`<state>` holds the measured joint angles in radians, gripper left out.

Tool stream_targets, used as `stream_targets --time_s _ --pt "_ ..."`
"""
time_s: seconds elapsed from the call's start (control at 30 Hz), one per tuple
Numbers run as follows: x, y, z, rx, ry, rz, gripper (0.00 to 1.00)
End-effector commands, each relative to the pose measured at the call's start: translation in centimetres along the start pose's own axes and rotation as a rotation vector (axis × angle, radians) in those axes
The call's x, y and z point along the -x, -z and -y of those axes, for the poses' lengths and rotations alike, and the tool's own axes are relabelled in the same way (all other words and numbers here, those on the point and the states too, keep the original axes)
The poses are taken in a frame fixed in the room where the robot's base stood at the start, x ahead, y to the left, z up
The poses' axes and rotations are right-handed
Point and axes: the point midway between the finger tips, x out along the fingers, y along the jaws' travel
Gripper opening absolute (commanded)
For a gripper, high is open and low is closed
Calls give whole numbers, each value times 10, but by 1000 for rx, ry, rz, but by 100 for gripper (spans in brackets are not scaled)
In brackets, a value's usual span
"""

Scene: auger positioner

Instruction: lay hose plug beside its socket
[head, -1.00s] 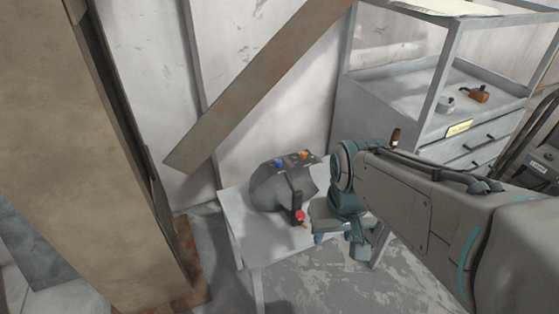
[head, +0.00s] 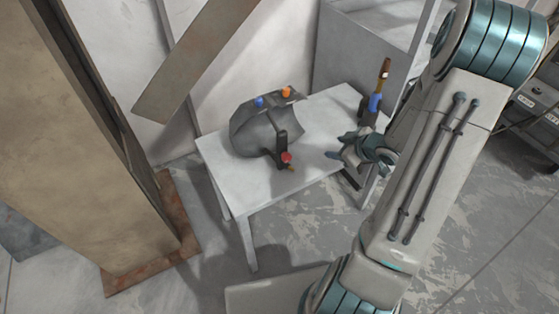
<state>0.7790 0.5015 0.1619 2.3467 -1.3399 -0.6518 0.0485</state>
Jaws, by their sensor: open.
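A dark grey housing (head: 266,132) sits on the white table, with a blue fitting (head: 260,102) and an orange fitting (head: 287,92) on top and a red fitting (head: 286,157) low on a black arm at its front. An upright piece with a blue band (head: 375,103) and a brown top stands at the table's right end. I cannot tell for certain whether it is the hose plug, or which fitting is its socket. My gripper (head: 338,151) is open and empty over the right part of the table, apart from the housing and in front of the upright piece.
The white table (head: 225,180) has bare room at its left front and between housing and gripper. A tall brown panel (head: 85,130) stands left. A slanted board (head: 195,60) leans behind. A grey cabinet (head: 345,60) stands behind the table.

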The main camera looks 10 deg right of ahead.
Motion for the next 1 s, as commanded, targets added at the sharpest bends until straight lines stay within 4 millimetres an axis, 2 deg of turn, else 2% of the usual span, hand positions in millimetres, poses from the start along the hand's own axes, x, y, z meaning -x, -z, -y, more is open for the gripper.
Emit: stream_targets --time_s 0.03,0.2,0.3,0.43,0.57,0.8,1.0 --pt "-9 -15 12 -15 57 -77 51" --pt "-8 -28 49 -47 223 -348 51" --pt "-1 -30 65 -67 289 -469 51" --pt "7 -31 76 -85 335 -562 51" --pt "1 -25 82 -87 352 -592 51" --pt "-36 1 98 -86 355 -591 51" --pt "-54 15 104 -86 350 -589 51"
